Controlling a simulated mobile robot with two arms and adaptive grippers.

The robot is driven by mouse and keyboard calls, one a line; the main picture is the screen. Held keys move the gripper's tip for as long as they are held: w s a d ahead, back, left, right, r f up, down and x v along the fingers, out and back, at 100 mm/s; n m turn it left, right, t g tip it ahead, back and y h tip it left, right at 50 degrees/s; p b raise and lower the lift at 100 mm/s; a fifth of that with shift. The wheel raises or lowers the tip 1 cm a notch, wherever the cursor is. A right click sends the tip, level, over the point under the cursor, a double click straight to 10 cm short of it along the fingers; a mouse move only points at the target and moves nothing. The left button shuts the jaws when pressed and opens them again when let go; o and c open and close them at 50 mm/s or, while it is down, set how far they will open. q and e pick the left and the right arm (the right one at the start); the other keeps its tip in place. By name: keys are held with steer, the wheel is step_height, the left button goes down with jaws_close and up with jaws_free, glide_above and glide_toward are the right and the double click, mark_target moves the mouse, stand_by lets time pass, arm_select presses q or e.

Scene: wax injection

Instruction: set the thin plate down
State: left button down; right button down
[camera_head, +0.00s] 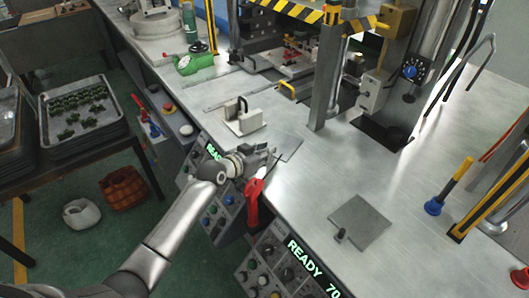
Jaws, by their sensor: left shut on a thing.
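My left gripper (270,158) is over the front edge of the workbench, with its arm coming in from the lower left. It is shut on a thin grey plate (289,148), which juts out to the right over the bench top. The plate is close in colour to the bench, so I cannot tell whether it touches the surface. Another flat grey square plate (362,220) lies on the bench at the right, with a small dark knob (341,236) at its near corner. My right gripper is not in view.
A metal block with handles (243,118) stands on the bench behind my left gripper. The press column (326,75) rises beyond. The bench between the plates is clear.

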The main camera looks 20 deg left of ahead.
arm_select(q)
steer(key=c, duration=1.3)
jaws_free()
steer(key=v, duration=1.2)
steer(key=shift+d+r, duration=0.1)
